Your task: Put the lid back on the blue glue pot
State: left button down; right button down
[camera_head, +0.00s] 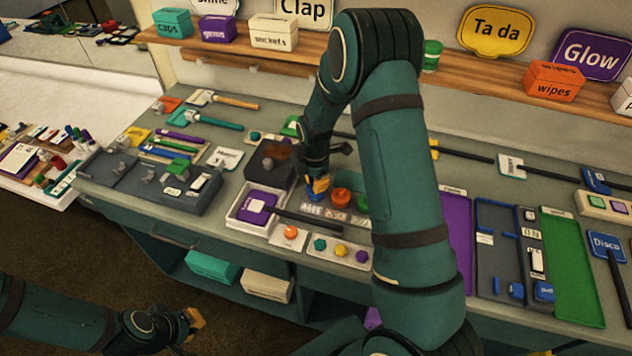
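My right gripper (317,186) is low over the counter, its orange fingertip right at a blue round item (314,195). The gripper partly covers this item, and I cannot tell whether it is the blue glue pot, its lid or both. Whether the fingers hold anything is hidden. An orange-red pot (341,197) stands just to its right, with a green pot (362,203) beyond it, partly behind my arm. My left gripper (192,322) hangs at the lower left, away from the counter and over the floor. Its finger gap is unclear.
Pale labels (322,212) lie in front of the pots. A white tray (236,216) with a purple item and a dark bar is to the left. Cards with an orange disc (290,232) and small coloured pieces (341,250) lie nearer the front edge. My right arm hides the counter's middle.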

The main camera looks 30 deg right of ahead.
dwell(0.6)
jog(key=shift+c, duration=2.1)
grip_release()
jog(key=shift+r+p, duration=2.05)
jog(key=shift+r, duration=1.5)
